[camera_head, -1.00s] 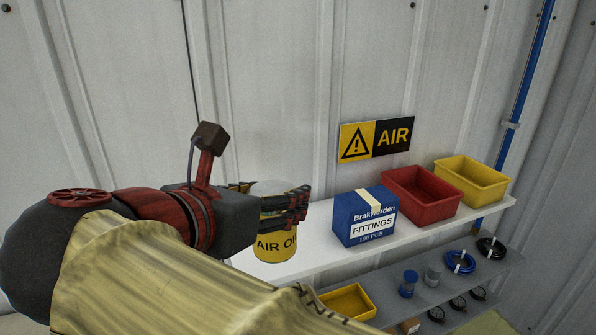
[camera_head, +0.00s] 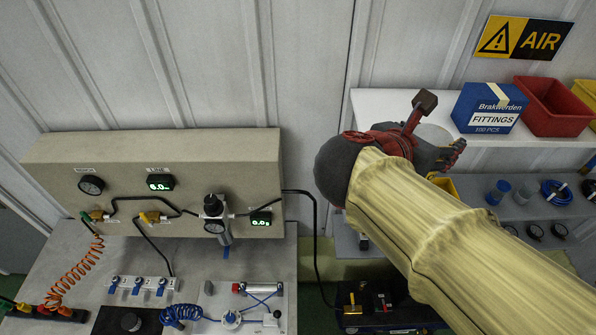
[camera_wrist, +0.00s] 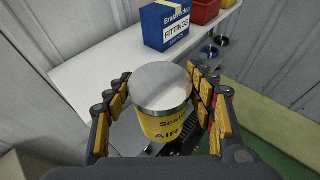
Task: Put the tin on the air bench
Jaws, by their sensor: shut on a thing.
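My gripper (camera_wrist: 163,108) is shut on a yellow tin (camera_wrist: 162,126) with a pale round lid, held upright between its fingers in the wrist view. In the head view my gripper (camera_head: 450,155) is at the right, by the white shelf; my arm hides most of the tin there. The air bench (camera_head: 70,262) stands at the left in the head view, a grey top with a beige gauge panel (camera_head: 150,150) at its back. The tin is well to the right of the bench.
The bench top holds an orange coiled hose (camera_head: 75,275), a blue valve row (camera_head: 138,286) and other fittings. A blue fittings box (camera_head: 490,108) and a red bin (camera_head: 552,106) stand on the white shelf (camera_head: 385,105). A black hose (camera_head: 316,225) hangs between bench and shelf.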

